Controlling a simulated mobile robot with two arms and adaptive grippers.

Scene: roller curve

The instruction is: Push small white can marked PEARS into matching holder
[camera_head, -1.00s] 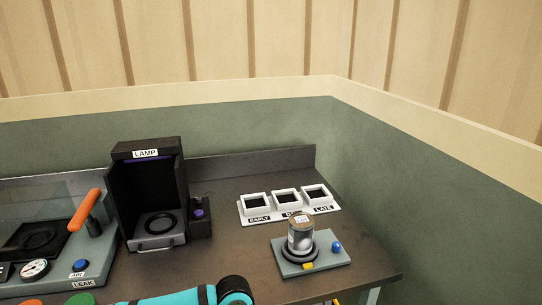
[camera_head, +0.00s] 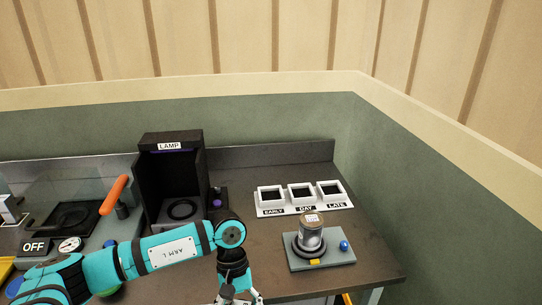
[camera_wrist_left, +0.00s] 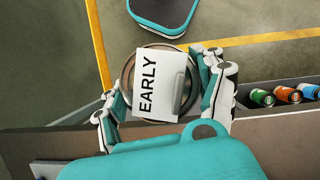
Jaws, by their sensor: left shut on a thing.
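My left gripper (camera_wrist_left: 165,95) is shut on a round, metal-rimmed thing (camera_wrist_left: 128,72) with a white card reading EARLY (camera_wrist_left: 157,85) over its top. In the head view this gripper (camera_head: 240,296) is at the lower edge, and what it holds is mostly cut off. I cannot read PEARS anywhere. A white rack (camera_head: 305,208) has three square openings marked EARLY, DAY and LATE, all seemingly empty. My right gripper is out of view.
A black LAMP box (camera_head: 170,145) stands at the back, left of the rack. A device with an orange lever (camera_head: 113,195) is further left. The wrist view shows the brown table edge (camera_wrist_left: 40,145) and a tray with several coloured cylinders (camera_wrist_left: 285,94).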

